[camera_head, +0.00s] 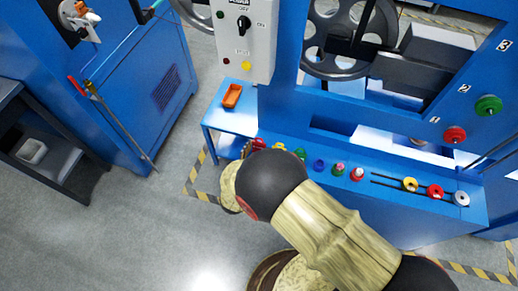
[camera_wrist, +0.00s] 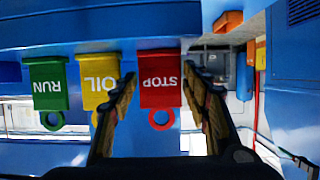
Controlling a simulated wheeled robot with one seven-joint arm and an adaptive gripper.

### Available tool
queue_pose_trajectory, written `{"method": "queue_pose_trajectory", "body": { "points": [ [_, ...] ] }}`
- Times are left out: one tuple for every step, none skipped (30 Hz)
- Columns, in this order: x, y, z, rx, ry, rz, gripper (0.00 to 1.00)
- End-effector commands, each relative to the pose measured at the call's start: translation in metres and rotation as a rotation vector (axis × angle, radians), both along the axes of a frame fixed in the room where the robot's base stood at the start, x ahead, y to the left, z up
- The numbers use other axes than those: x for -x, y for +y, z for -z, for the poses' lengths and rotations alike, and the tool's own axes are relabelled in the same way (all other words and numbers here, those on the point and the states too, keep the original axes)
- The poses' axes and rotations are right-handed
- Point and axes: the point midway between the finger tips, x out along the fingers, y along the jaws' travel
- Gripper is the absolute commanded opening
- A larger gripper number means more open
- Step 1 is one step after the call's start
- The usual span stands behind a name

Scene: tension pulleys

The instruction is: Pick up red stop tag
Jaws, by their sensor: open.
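The red stop tag (camera_wrist: 160,76) hangs upside down in the wrist view, lettered STOP, with a ring at its lower end. My gripper (camera_wrist: 159,82) is open, with one finger on each side of the red tag. The left finger overlaps the edge of the yellow OIL tag (camera_wrist: 98,84); I cannot tell whether either finger touches a tag. In the head view a small red piece (camera_head: 259,143), which looks like the same tag, shows at the left end of the blue ledge, just beyond my wrist. My arm hides most of the gripper there.
A green RUN tag (camera_wrist: 49,85) hangs left of the yellow one. The blue ledge (camera_head: 390,212) carries several coloured pulleys and knobs to the right. An orange tray (camera_head: 232,96) sits on the blue side table, below a grey control box (camera_head: 245,45).

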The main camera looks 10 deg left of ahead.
Motion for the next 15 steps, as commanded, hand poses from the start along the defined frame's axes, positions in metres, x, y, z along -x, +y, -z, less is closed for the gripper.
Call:
{"method": "queue_pose_trajectory", "body": {
  "points": [
    [-0.007, -0.001, 0.007, -0.001, 0.0, 0.003, 0.47],
    [-0.011, -0.002, 0.008, -0.001, 0.0, 0.003, 0.47],
    [-0.015, -0.002, 0.01, 0.0, 0.001, 0.002, 0.47],
    [-0.017, -0.002, 0.011, 0.0, 0.001, 0.001, 0.47],
    [-0.02, -0.002, 0.011, 0.0, 0.001, 0.001, 0.47],
    [-0.022, -0.002, 0.011, 0.0, 0.001, 0.0, 0.47],
    [-0.023, -0.002, 0.012, 0.0, 0.001, 0.0, 0.47],
    [-0.023, -0.002, 0.011, 0.001, 0.001, 0.0, 0.47],
    [-0.024, -0.002, 0.011, 0.0, 0.001, -0.001, 0.47],
    [-0.024, -0.002, 0.011, 0.0, 0.001, -0.001, 0.47],
    [-0.024, -0.002, 0.011, 0.0, 0.001, -0.001, 0.47],
    [-0.024, -0.002, 0.011, 0.0, 0.001, -0.001, 0.47],
    [-0.023, -0.002, 0.011, 0.0, 0.001, -0.001, 0.47],
    [-0.023, -0.002, 0.011, 0.0, 0.001, -0.001, 0.47],
    [-0.023, -0.002, 0.011, 0.0, 0.001, -0.001, 0.45]
  ]
}}
